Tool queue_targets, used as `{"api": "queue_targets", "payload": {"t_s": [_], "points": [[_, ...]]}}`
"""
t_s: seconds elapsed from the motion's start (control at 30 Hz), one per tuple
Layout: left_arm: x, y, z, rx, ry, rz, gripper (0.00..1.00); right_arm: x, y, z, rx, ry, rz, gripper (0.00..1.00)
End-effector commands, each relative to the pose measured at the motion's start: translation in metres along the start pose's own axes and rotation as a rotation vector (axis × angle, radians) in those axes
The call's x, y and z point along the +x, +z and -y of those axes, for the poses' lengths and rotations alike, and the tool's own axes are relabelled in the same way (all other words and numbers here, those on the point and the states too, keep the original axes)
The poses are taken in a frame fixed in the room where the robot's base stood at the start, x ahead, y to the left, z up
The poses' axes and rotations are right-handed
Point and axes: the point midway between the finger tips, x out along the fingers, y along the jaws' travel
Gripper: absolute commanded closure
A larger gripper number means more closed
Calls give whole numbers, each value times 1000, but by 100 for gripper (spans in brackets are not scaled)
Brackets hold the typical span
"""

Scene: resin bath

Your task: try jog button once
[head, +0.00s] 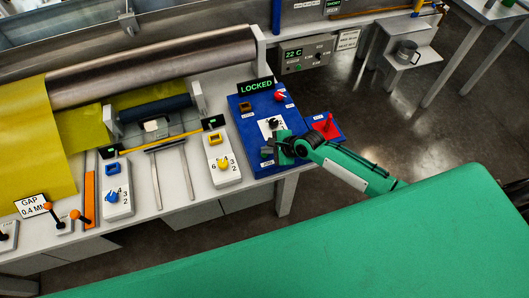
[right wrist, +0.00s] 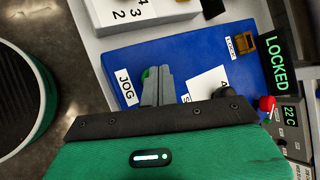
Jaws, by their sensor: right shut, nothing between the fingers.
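The blue control panel (head: 243,130) stands at the right end of the bench, with a display reading LOCKED (head: 255,88). In the right wrist view, the JOG label (right wrist: 126,88) lies on the panel (right wrist: 117,57). A green button (right wrist: 146,73) shows just beside it, partly hidden by my fingers. My right gripper (head: 278,151) is over the panel's near part, and its fingers (right wrist: 157,73) are shut together and empty. The fingertips are at or just above the green button; I cannot tell whether they touch it. My left gripper is not in view.
The panel also carries a black selector knob (right wrist: 229,91), a red button (right wrist: 267,103) and an amber switch (right wrist: 245,42). A red lever (head: 327,126) on a blue base stands right of my gripper. A white dial block (head: 221,160) stands to the left.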

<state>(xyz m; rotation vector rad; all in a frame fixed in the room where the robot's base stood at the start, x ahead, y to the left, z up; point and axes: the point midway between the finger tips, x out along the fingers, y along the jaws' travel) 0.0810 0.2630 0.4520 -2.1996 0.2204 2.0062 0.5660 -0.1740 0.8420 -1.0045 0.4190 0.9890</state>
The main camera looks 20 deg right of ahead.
Motion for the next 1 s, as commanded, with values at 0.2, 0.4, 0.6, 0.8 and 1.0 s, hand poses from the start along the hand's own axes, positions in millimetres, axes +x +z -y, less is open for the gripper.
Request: {"api": "queue_targets", "payload": {"t_s": [0.2,0.4,0.6,0.8,1.0], "points": [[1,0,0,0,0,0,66,2,-1,-2,0,0,0,100],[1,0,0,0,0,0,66,4,-2,-3,0,0,0,100],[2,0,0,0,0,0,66,6,-4,-4,1,0,0,100],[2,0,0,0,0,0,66,6,-4,-4,1,1,0,100],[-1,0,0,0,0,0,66,4,-3,-3,1,2,-1,100]]}}
